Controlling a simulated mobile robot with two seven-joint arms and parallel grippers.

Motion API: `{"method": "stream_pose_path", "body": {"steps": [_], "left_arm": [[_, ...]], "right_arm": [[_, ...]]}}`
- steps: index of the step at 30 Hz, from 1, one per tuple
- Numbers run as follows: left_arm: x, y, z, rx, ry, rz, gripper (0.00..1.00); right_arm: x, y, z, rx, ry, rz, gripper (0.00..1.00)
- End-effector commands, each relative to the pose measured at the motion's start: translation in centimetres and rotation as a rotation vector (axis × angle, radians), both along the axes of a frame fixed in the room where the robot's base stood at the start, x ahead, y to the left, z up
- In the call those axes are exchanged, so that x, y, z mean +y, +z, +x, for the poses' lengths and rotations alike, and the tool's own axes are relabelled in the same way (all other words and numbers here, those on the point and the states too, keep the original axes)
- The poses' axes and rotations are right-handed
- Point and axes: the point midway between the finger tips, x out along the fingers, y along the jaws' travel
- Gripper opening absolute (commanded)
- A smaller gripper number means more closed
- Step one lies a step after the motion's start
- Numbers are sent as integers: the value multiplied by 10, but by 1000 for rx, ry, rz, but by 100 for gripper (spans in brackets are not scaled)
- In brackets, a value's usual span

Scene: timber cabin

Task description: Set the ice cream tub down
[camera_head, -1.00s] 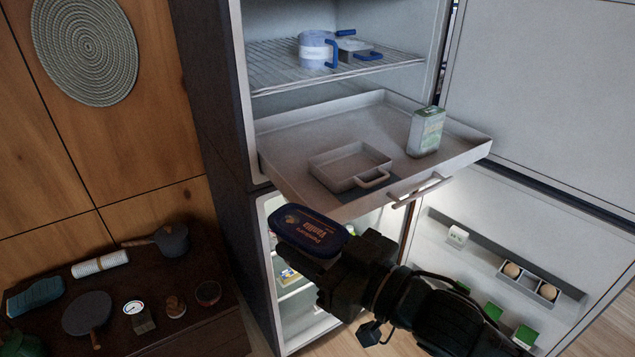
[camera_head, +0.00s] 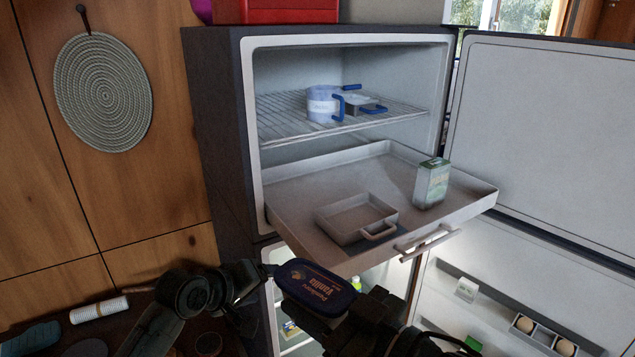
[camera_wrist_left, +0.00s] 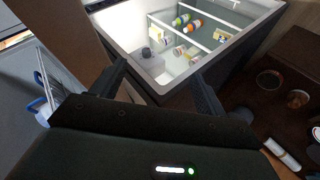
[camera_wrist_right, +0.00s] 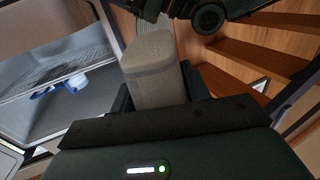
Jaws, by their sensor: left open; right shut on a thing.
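The ice cream tub (camera_head: 317,285), dark blue with a vanilla label, is held in front of the fridge, below the front edge of the pulled-out freezer drawer (camera_head: 290,215). My right gripper (camera_head: 338,312) is shut on it. In the right wrist view the tub (camera_wrist_right: 152,68) looks grey and sits between the fingers. My left gripper (camera_head: 255,280) is close to the left of the tub, open and empty. In the left wrist view its fingers (camera_wrist_left: 160,88) are spread, with the lit fridge interior (camera_wrist_left: 180,45) beyond.
The drawer holds a shallow bin with a handle (camera_head: 357,218) and a green-white carton (camera_head: 431,183); its left part is bare. A blue-handled jug (camera_head: 322,104) and a small container (camera_head: 364,105) stand on the wire shelf above. Both fridge doors stand open at right. A dark low cabinet with several items is at lower left.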

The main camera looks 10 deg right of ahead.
Motion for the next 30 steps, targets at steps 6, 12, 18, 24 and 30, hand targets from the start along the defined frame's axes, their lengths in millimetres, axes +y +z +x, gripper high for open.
{"method": "stream_pose_path", "body": {"steps": [6,12,18,24,30], "left_arm": [[-21,86,27,122,12,-43,74],[-77,155,-12,362,-43,-42,74],[-104,212,-64,573,-17,87,74],[-103,259,-117,718,119,287,74],[-90,292,-153,781,289,446,74]], "right_arm": [[0,1,0,-2,0,1,20],[0,1,0,-2,0,1,20],[0,1,0,-2,0,1,20],[0,1,0,-2,0,1,20],[0,1,0,-2,0,1,20]]}}
